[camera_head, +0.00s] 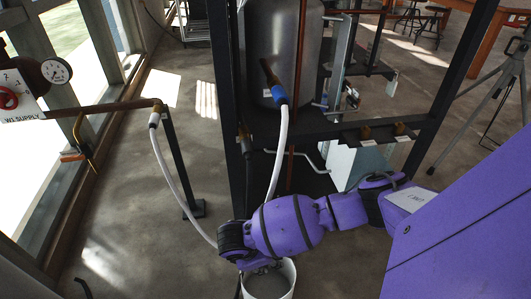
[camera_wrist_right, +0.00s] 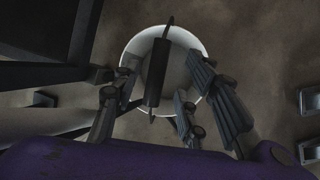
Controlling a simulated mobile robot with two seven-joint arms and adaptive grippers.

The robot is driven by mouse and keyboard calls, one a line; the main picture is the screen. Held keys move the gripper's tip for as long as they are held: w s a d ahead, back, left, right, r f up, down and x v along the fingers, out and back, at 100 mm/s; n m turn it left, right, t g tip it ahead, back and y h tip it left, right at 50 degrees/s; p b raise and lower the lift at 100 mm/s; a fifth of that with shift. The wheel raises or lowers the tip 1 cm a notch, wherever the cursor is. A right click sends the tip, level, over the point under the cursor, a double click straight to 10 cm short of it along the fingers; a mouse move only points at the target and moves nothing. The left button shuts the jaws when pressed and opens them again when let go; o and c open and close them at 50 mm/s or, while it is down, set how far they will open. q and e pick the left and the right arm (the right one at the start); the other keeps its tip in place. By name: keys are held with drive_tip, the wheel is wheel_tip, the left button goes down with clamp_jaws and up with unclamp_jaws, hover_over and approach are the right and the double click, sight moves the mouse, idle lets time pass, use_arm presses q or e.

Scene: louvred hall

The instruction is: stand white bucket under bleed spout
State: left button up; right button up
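The white bucket (camera_head: 271,284) stands at the bottom centre in the head view, partly hidden under my right wrist. In the right wrist view the bucket (camera_wrist_right: 134,48) is seen from above, with a dark handle grip (camera_wrist_right: 157,75) across its mouth. My right gripper (camera_wrist_right: 160,82) is open over the bucket, with fingers on both sides of the handle grip and visible gaps. In the head view the right gripper (camera_head: 262,266) is mostly hidden by its wrist. A bent brass tube (camera_head: 82,132), perhaps the bleed spout, hangs below the pipe at the left. My left gripper is not seen.
A white hose (camera_head: 172,180) and another hose (camera_head: 280,150) with a blue collar run down close to my right wrist. A dark steel frame (camera_head: 222,110) holds a grey tank (camera_head: 284,40). A post on a foot plate (camera_head: 193,210) stands left. Floor between is bare.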

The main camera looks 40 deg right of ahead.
drive_tip(key=x, duration=0.1)
drive_tip(key=b+x, duration=0.2)
drive_tip(key=x, duration=0.1)
drive_tip(key=shift+w+a+f, duration=0.15)
drive_tip(key=shift+w+a, duration=0.1)
drive_tip(key=shift+a, duration=0.05)
drive_tip(key=shift+d+f+b, duration=0.2)
drive_tip(key=shift+f+b, duration=0.1)
drive_tip(key=shift+b, duration=0.05)
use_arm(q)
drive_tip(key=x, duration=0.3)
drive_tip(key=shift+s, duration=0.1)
use_arm(e)
drive_tip(key=shift+r, duration=0.1)
drive_tip(key=shift+c, duration=0.4)
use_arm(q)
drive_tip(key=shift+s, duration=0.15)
use_arm(e)
clamp_jaws()
